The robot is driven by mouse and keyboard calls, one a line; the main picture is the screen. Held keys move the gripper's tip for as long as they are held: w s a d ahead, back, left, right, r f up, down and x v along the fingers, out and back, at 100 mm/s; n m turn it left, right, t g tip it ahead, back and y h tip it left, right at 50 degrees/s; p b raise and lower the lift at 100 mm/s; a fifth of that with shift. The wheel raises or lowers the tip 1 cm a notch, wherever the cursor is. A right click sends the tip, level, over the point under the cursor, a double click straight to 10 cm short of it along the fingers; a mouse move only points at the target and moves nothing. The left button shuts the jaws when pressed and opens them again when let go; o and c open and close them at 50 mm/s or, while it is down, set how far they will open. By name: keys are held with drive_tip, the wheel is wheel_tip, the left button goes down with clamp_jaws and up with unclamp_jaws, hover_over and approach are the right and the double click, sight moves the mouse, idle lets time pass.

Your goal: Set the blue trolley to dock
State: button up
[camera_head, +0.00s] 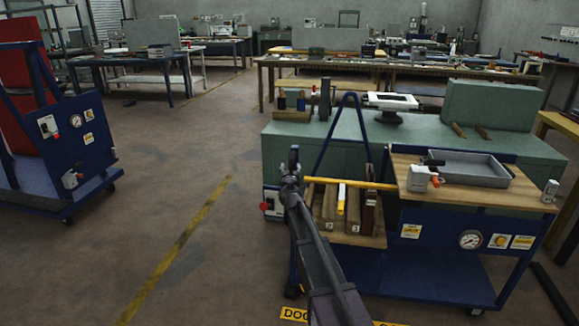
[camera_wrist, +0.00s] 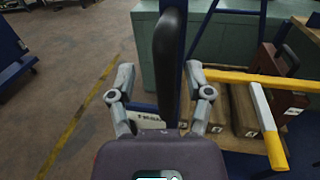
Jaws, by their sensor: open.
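The blue trolley (camera_head: 430,275) stands at the right in the head view, with wooden shelves and a blue A-shaped frame. My gripper (camera_head: 291,172) is at the trolley's left end. In the wrist view my gripper (camera_wrist: 160,85) is open, with one finger on each side of a dark upright grip (camera_wrist: 170,55). I cannot tell whether the fingers touch it. A yellow floor label (camera_head: 295,314) reading "DOC", its rest hidden by my arm, lies at the bottom of the head view.
A yellow bar (camera_head: 350,184) crosses the trolley beside my gripper. A grey tray (camera_head: 468,168) sits on its top. A green bench (camera_head: 290,145) stands close behind. Another blue cart with a red panel (camera_head: 25,95) stands left. Floor between is clear, with a yellow line (camera_head: 180,250).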

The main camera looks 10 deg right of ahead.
drive_tip(key=s+a, duration=0.1)
drive_tip(key=s, duration=0.8)
drive_tip(key=shift+s+a, duration=0.35)
drive_tip(key=shift+a, duration=0.05)
drive_tip(key=s+a+f+n+g+y, duration=0.4)
drive_tip(key=s+n+y, duration=0.15)
drive_tip(key=n, duration=0.75)
drive_tip(key=s+a+f+n+g+y, duration=0.35)
drive_tip(key=s+a+f+n, duration=0.2)
drive_tip(key=n, duration=0.65)
drive_tip(key=s+d+f+n+g+h, duration=0.2)
drive_tip(key=s+d+f+n+g, duration=0.15)
drive_tip(key=s, duration=0.35)
drive_tip(key=s+d+f+n+g+h, duration=0.2)
drive_tip(key=s+d+n+g, duration=0.25)
drive_tip(key=s, duration=0.25)
drive_tip(key=s+d+f+n+g+h, duration=0.25)
drive_tip(key=s+d+n, duration=0.2)
drive_tip(key=s, duration=0.25)
wheel_tip(320, 180, up, 22)
drive_tip(key=p, duration=2.2)
drive_tip(key=shift+a+f+p, duration=0.2)
drive_tip(key=shift+a+p, duration=0.15)
